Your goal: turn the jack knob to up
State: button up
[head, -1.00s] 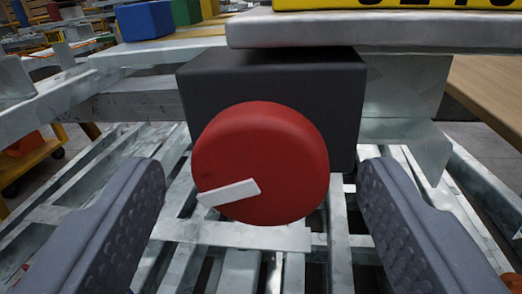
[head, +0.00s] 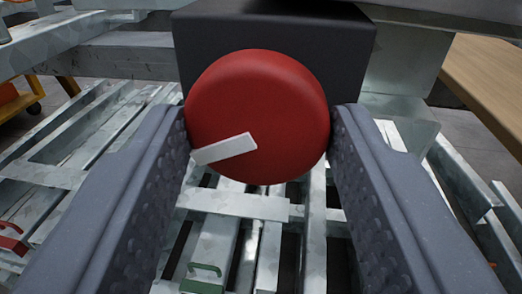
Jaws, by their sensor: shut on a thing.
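The jack knob (head: 265,105) is a round red disc in the upper middle of the head view. Its white pointer bar (head: 224,149) runs from near the centre to the lower left rim, pointing left and slightly down. The knob sits on the front of a dark box (head: 275,30). My gripper (head: 258,130) is shut on the knob, with one grey studded finger against its left side and the other against its right side. The contact faces are partly hidden behind the knob's rim.
Galvanized metal rails (head: 235,205) form a frame below and behind the knob. A metal bracket (head: 405,85) stands right of the box. A wooden surface (head: 490,75) is at the far right. A small green handle (head: 203,280) and a red one (head: 12,240) show low on the left.

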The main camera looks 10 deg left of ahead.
jog(key=n, duration=0.5)
jog(key=shift+g, duration=0.3)
jog(key=n+h+b, duration=0.1)
jog(key=n, duration=0.3)
jog(key=shift+a+g, duration=0.1)
jog(key=shift+g, duration=0.2)
jog(key=shift+n, duration=0.3)
jog(key=o, duration=0.9)
jog(key=shift+o, duration=0.3)
jog(key=shift+r, duration=0.1)
jog(key=shift+s, duration=0.15)
jog(key=s+d+r+b, duration=0.1)
jog(key=s+b, duration=0.1)
jog(key=s, duration=1.1)
jog(key=shift+s+d+r+b, duration=0.15)
jog(key=shift+d+r+b, duration=0.1)
jog(key=shift+b, duration=0.15)
